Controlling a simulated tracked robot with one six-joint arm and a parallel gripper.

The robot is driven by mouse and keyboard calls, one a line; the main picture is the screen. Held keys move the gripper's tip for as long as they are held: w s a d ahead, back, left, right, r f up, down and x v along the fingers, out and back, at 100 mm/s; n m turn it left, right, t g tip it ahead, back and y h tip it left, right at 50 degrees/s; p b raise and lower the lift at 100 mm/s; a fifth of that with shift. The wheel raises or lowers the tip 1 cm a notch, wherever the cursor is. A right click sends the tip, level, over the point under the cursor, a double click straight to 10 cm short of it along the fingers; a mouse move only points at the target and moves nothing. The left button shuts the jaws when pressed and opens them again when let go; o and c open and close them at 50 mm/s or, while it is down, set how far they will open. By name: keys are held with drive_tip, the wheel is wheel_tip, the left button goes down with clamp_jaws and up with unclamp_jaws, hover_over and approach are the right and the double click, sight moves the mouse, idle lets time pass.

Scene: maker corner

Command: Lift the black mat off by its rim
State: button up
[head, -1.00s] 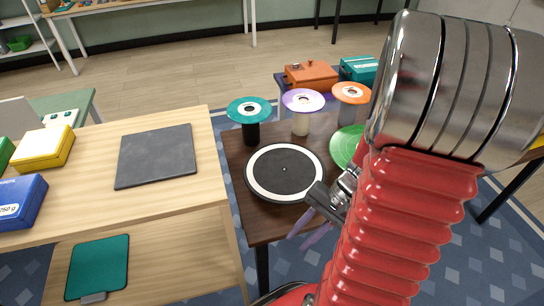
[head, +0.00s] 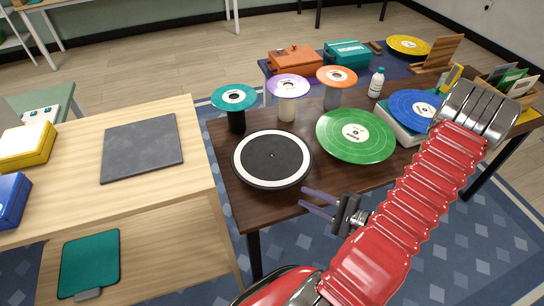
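The round black mat (head: 272,146) lies flat on the dark table, with a wide white ring near its edge, a thin dark outer border and a small mark at its centre. What lies under it is hidden. My gripper (head: 302,197) is to the lower right of the mat in the head view, near the table's front edge. Its two purple fingers are apart with nothing between them, and they point left. They appear clear of the mat; their height above the table is hard to tell.
Teal (head: 234,97), lilac (head: 287,86) and orange (head: 337,76) discs stand on posts behind the mat. A large green disc (head: 356,136) lies close to its right, a blue disc (head: 417,110) beyond. A wooden table (head: 190,165) with a grey square mat (head: 141,148) is at the left.

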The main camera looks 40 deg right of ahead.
sight(310, 161)
drive_tip(key=d+t+h, duration=0.1)
drive_tip(key=d, duration=0.1)
drive_tip(key=w+d+r+h, duration=0.1)
drive_tip(key=d+h, duration=0.1)
drive_tip(key=d, duration=0.1)
drive_tip(key=d+n+t+h, duration=0.1)
drive_tip(key=d+h, duration=0.1)
drive_tip(key=d, duration=0.1)
drive_tip(key=shift+w+r+t, duration=0.15)
drive_tip(key=shift+w+t, duration=0.05)
drive_tip(key=shift+t, duration=0.1)
drive_tip(key=shift+d+r+n, duration=0.25)
drive_tip(key=shift+d+n, duration=0.05)
drive_tip(key=shift+n, duration=0.3)
drive_tip(key=shift+w, duration=0.1)
drive_tip(key=shift+w+a, duration=0.1)
drive_tip(key=shift+w, duration=4.15)
drive_tip(key=shift+w, duration=0.1)
drive_tip(key=shift+w+a+r, duration=0.1)
drive_tip(key=shift+w, duration=1.15)
drive_tip(key=shift+w+a+r, duration=0.1)
drive_tip(key=shift+w, duration=1.15)
drive_tip(key=shift+c, duration=0.7)
clamp_jaws()
